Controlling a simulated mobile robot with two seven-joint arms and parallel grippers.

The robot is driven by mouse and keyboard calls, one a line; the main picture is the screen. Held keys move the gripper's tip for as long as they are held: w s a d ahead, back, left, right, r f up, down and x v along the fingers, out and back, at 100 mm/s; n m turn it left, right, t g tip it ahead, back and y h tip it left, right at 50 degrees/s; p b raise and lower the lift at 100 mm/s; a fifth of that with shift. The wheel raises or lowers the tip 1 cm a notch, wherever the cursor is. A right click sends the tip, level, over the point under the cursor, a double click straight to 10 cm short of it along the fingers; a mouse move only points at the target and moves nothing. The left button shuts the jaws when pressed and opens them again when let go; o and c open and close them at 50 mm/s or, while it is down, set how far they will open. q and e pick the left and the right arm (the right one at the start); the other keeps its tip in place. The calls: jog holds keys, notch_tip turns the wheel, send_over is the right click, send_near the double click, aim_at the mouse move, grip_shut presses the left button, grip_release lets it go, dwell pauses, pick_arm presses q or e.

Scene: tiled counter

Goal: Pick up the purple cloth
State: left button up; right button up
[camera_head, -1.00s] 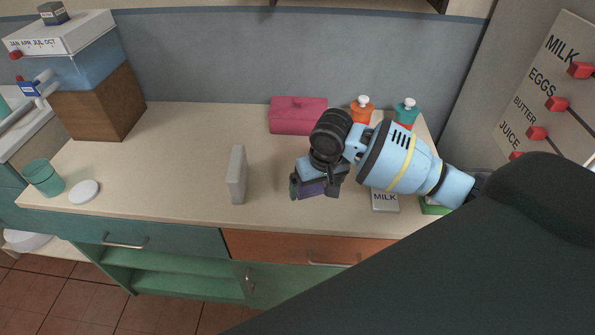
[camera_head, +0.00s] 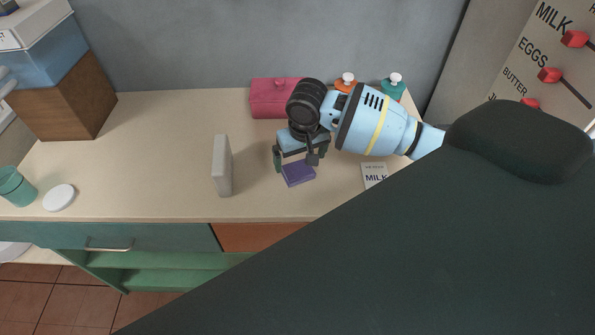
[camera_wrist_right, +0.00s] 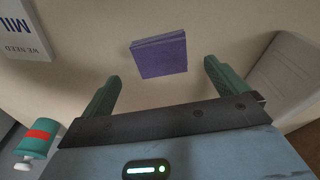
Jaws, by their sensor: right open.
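The purple cloth (camera_head: 298,173) is a small, flat, folded square lying on the counter. It also shows in the right wrist view (camera_wrist_right: 159,55), just beyond the fingertips and between their lines. My right gripper (camera_head: 298,160) is over the counter at the cloth's back side, pointing down. In the wrist view its two green fingers (camera_wrist_right: 163,72) are spread apart with nothing between them. From the head the gripper partly covers the cloth's back edge. My left gripper is not in view.
A grey upright block (camera_head: 222,166) stands left of the cloth. A milk card (camera_head: 374,174) lies to its right. A pink box (camera_head: 272,98) and bottles with orange (camera_head: 346,82) and teal (camera_head: 392,88) bodies stand behind. The counter's front edge is close.

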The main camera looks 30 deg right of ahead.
aim_at(298, 169)
jog(key=f, duration=0.4)
jog(key=shift+w+a+f, duration=0.1)
jog(key=shift+w+f, duration=0.2)
jog(key=shift+w, duration=0.1)
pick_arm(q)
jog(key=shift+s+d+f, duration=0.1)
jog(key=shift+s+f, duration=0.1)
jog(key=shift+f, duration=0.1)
pick_arm(e)
jog(key=c, duration=1.1)
jog(key=shift+r, duration=0.1)
jog(key=shift+r, duration=0.4)
notch_tip(298, 169, up, 3)
jog(key=shift+s, duration=0.1)
jog(key=s+a+r+p, duration=0.1)
jog(key=s+a, duration=0.7)
jog(key=s, duration=0.5)
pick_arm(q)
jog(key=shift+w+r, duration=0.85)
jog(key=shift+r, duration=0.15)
pick_arm(e)
jog(key=shift+n, duration=0.9)
jog(key=w+r, duration=0.1)
jog(key=r, duration=0.6)
jog(key=w+r, duration=0.1)
jog(key=r, duration=0.2)
jog(key=shift+w+a+r, duration=0.15)
jog(key=shift+w+r, duration=0.1)
jog(key=shift+w, duration=0.05)
